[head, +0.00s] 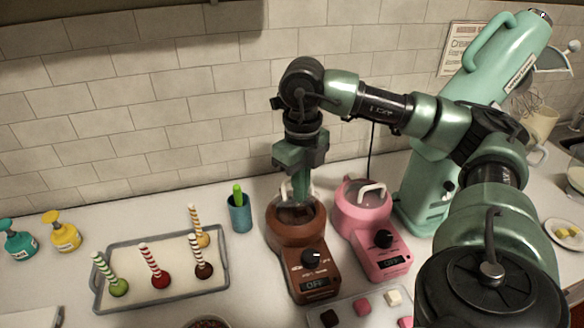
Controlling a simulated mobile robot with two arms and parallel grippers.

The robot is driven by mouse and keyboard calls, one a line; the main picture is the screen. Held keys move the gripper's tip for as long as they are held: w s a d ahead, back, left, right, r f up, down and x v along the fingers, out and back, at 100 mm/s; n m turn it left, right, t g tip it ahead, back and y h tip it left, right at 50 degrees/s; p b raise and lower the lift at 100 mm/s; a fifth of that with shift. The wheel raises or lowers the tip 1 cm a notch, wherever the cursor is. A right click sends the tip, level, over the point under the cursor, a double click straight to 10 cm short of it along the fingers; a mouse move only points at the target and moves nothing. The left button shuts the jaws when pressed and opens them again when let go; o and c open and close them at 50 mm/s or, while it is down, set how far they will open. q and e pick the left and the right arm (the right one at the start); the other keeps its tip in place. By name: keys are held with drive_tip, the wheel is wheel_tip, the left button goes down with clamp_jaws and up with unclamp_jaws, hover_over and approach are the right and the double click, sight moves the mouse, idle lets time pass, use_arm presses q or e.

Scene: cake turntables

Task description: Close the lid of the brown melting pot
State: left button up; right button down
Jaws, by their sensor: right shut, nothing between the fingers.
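The brown melting pot (311,272) stands on the counter in the middle, with a black knob and an "OFF" display on its front. My right gripper (297,192) points down right over its bowl and is shut and empty. A pale, curved piece, apparently the lid's handle, shows around the fingertips. The gripper covers much of the lid, so I cannot tell how far open it is or whether the fingers touch it. My left gripper is not in view.
A pink melting pot (374,228) with a clear lid stands close on the right, beside a tall mint mixer (425,180). A teal cup (240,215) and a tray (160,242) of striped-stick treats are on the left. A tray with colored cubes (362,306) lies in front.

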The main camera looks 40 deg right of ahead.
wheel_tip(320, 180, up, 8)
drive_tip(key=s+a+p, duration=0.1)
drive_tip(key=s+p, duration=0.1)
drive_tip(key=p, duration=0.3)
drive_tip(key=shift+s+a+f, duration=0.25)
drive_tip(key=shift+s, duration=0.1)
drive_tip(key=w+d+p, duration=0.2)
drive_tip(key=w+p, duration=0.2)
drive_tip(key=w, duration=0.1)
drive_tip(key=shift+w+d, duration=0.15)
drive_tip(key=shift+d, duration=0.25)
drive_tip(key=shift+w+d+f, duration=0.1)
drive_tip(key=shift+f, duration=0.2)
wheel_tip(320, 180, down, 4)
drive_tip(key=b, duration=0.3)
drive_tip(key=shift+r, duration=0.1)
